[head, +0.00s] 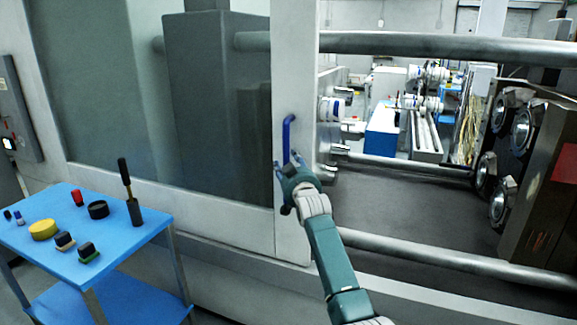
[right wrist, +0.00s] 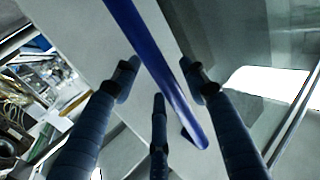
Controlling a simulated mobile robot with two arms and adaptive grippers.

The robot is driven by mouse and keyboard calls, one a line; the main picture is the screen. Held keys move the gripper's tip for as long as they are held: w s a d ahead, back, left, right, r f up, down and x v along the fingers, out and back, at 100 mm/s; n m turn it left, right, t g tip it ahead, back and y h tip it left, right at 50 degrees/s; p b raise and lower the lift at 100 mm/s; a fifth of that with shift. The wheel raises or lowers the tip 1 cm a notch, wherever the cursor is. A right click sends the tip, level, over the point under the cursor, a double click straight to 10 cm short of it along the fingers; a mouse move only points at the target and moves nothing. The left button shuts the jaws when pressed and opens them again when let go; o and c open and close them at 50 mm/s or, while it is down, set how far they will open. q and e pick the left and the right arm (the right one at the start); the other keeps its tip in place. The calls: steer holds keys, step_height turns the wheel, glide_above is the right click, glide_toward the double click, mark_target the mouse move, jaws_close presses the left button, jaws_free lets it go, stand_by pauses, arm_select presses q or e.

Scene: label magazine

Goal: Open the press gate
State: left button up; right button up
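The press gate (head: 200,190) is a pale framed panel with a large grey window, in the left and middle of the head view. A blue bar handle (head: 287,138) stands upright on its right frame post. An open gap lies right of that post. My right gripper (head: 285,164) is at the handle's lower part. In the right wrist view the gripper (right wrist: 160,84) has its fingers spread, with the blue handle (right wrist: 165,75) slanting between or just beyond them. I cannot tell whether any finger touches it. My left gripper is not in view.
Through the gap show metal tie bars (head: 440,46) and a dark platen with large nuts (head: 535,150). A blue cart (head: 130,235) with several small items stands at the lower left. A control panel (head: 15,110) is at the far left.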

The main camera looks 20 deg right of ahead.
steer(key=s+a, duration=0.2)
steer(key=s, duration=1)
steer(key=shift+w, duration=0.1)
steer(key=s+a+f+n+g+y, duration=0.1)
steer(key=s+a+f+g, duration=0.15)
steer(key=f, duration=1.05)
steer(key=s+a+f+g+y, duration=0.1)
steer(key=s+f+g, duration=0.15)
steer(key=f, duration=0.95)
steer(key=s+a+f+n+g, duration=0.1)
steer(key=s+a+f, duration=0.15)
steer(key=f, duration=1.05)
steer(key=s+a+f+n+g, duration=0.1)
steer(key=s+a+f+g, duration=0.15)
steer(key=s+f, duration=1.1)
steer(key=s+f+n+g+y, duration=0.1)
steer(key=s+f+g, duration=0.2)
steer(key=s+f, duration=1)
steer(key=s+f+g, duration=0.3)
steer(key=s+f, duration=0.6)
steer(key=s, duration=0.8)
steer(key=s+f+g, duration=0.2)
steer(key=s+f, duration=0.1)
steer(key=s, duration=1.4)
steer(key=shift+a, duration=0.25)
